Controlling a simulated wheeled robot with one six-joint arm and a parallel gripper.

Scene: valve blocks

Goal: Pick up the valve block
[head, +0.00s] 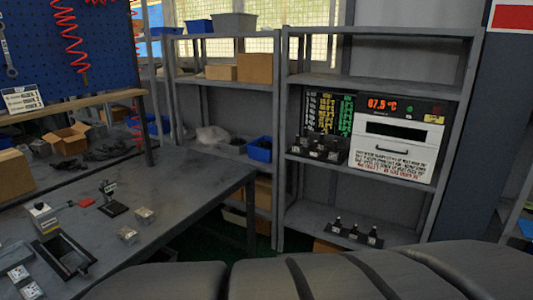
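Small silvery blocks that look like valve blocks lie on the dark workbench (190,200). One block (128,234) and another block (145,215) sit close together near the bench's right front edge. Two more blocks, an upper one (18,273) and a lower one (31,290), lie at the lower left beside a black rectangular tray (88,266). I cannot tell which block the task means. My gripper is not in view.
A small black stand (113,205) and a grey-and-yellow device (44,218) stand on the bench. An open cardboard box (68,138) is farther back. Right of the bench, shelves hold a white oven (395,145) and black fixtures (356,234). Bench space right of the blocks is clear.

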